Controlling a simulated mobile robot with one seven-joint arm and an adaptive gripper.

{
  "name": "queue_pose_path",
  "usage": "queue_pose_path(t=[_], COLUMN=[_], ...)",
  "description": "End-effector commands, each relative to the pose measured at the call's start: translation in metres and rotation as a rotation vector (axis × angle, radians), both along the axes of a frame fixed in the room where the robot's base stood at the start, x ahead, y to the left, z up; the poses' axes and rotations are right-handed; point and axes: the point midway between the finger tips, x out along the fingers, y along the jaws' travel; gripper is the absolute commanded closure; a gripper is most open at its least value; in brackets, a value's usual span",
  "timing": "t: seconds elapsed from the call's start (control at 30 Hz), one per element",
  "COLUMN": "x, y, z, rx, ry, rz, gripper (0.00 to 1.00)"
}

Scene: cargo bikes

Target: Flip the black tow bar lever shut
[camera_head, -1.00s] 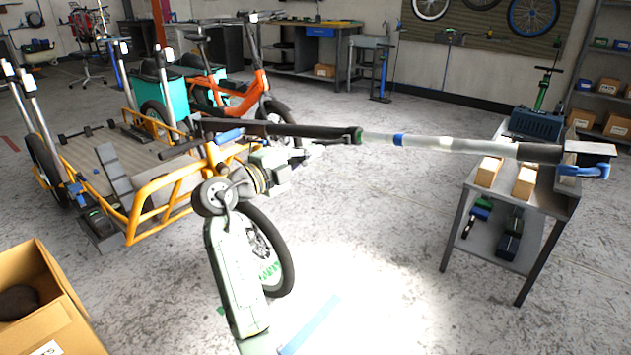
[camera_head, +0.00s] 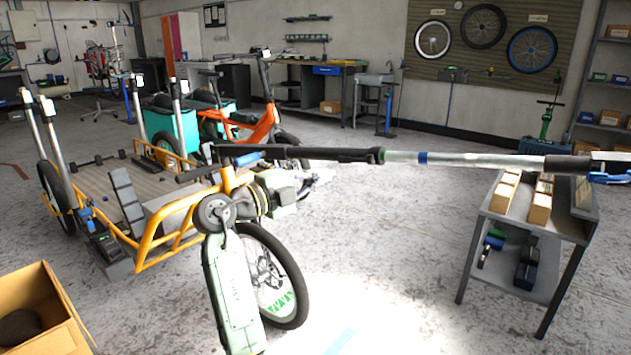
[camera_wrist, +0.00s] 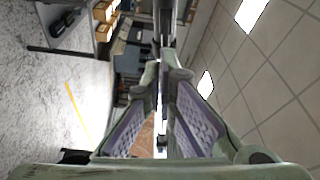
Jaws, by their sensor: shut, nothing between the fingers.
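A long bar (camera_head: 476,158) crosses the head view from the yellow cargo bike (camera_head: 150,248) to the right edge. It has a black section (camera_head: 335,154) at left, pale tubing with a blue collar, and a dark right end. A short dark piece (camera_head: 196,173) sits beside a blue part near the bike; I cannot tell which piece is the lever. My gripper (camera_head: 306,184) is just below the black section, small and partly hard to make out. In the wrist view, my gripper (camera_wrist: 166,78) is shut and empty, with a dark bar (camera_wrist: 165,28) beyond its tips; contact is unclear.
An open cardboard box (camera_head: 62,318) is at lower left. An orange bike (camera_head: 256,128) and workbench stand behind. The floor (camera_head: 400,260) between bike and cart is clear.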

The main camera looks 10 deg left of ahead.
Motion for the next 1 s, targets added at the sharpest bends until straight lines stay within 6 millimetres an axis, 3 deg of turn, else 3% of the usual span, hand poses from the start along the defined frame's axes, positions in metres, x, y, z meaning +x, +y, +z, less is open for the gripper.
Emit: queue_pose_path(t=[0.03, 0.1, 0.33, 0.5, 0.9, 1.0], x=[-0.003, -0.007, -0.016, -0.020, -0.020, -0.019], y=[0.021, 0.037, 0.079, 0.092, 0.096, 0.112], z=[-0.003, -0.005, -0.010, -0.011, -0.011, -0.002], rx=[-0.005, -0.005, -0.005, -0.004, -0.007, -0.048], ry=[0.000, 0.001, 0.000, 0.001, 0.002, 0.023], rz=[0.012, 0.012, 0.010, 0.007, 0.015, 0.095], gripper=[1.00, 1.00, 1.00, 1.00, 1.00, 1.00])
